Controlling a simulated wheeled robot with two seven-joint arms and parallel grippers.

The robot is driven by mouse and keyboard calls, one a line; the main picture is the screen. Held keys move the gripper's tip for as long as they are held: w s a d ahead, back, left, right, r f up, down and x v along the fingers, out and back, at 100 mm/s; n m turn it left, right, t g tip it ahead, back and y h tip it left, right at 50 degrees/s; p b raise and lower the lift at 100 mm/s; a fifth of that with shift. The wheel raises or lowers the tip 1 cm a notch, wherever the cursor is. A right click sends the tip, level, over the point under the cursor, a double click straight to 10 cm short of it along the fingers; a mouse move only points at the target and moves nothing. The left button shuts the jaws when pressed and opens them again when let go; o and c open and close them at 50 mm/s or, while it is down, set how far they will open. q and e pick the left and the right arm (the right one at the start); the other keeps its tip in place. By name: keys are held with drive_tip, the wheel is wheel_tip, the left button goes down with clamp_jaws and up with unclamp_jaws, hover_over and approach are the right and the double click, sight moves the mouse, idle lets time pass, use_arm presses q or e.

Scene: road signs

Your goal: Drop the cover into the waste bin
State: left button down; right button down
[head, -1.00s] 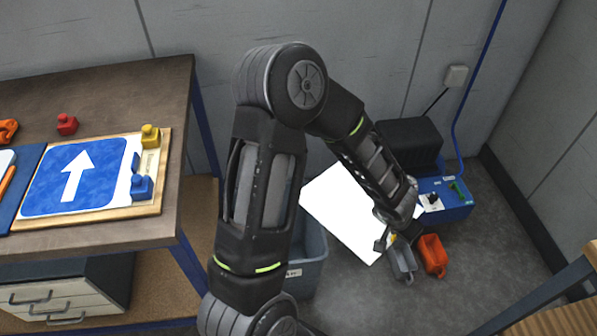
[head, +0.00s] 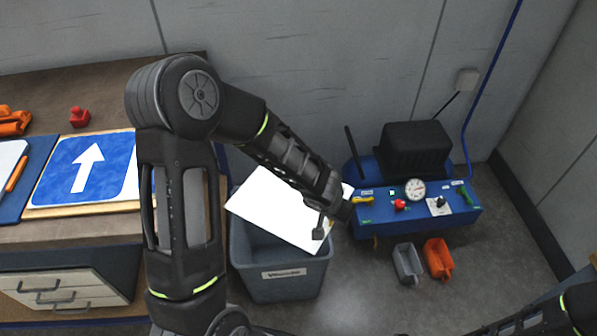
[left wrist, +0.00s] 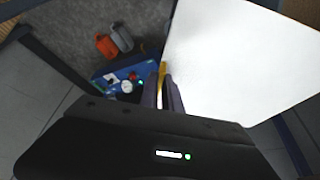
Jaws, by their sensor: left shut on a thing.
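The cover is a flat white sheet (head: 280,208), tilted and held in the air by my left gripper (head: 324,226). The gripper is shut on its right edge, where a yellow strip shows at the fingers. In the left wrist view the cover (left wrist: 240,60) spreads to the right of the fingers (left wrist: 166,88). The grey-blue waste bin (head: 285,290), with a label on its front, stands on the floor. In the head view the cover overlaps the back of its opening and hides part of it. My right gripper is not in view.
A blue machine (head: 420,220) with a gauge and knobs stands right of the bin. A grey scoop-like bin (head: 407,264) and an orange one (head: 438,258) are on the floor before it. The workbench (head: 70,236) with the blue arrow sign (head: 85,170) is at left.

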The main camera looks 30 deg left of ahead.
use_arm(q)
drive_tip(key=shift+w+a+f+b, duration=0.1)
drive_tip(key=shift+a+f+b, duration=0.05)
drive_tip(key=shift+f+b, duration=0.15)
drive_tip(key=w+a+f+n+b, duration=0.1)
drive_tip(key=w+a+f+n+h+b, duration=0.1)
drive_tip(key=f+b, duration=0.1)
drive_tip(key=shift+w+a, duration=0.1)
drive_tip(key=shift+w, duration=0.05)
drive_tip(key=w+a+n+b, duration=0.1)
drive_tip(key=w, duration=0.1)
drive_tip(key=w+a+f+n+t+h+b, duration=0.1)
drive_tip(key=w+a+n, duration=0.1)
drive_tip(key=shift+a, duration=0.25)
drive_tip(key=w+a+n+b, duration=0.1)
drive_tip(key=w+a, duration=0.1)
drive_tip(key=a, duration=0.1)
drive_tip(key=w+a+n+t+b, duration=0.1)
drive_tip(key=w+a, duration=0.1)
drive_tip(key=a, duration=0.1)
drive_tip(key=w+a+n+t+b, duration=0.1)
drive_tip(key=a, duration=0.2)
drive_tip(key=shift+w+r+n, duration=0.25)
drive_tip(key=shift+w+n, duration=0.15)
drive_tip(key=shift+r, duration=0.1)
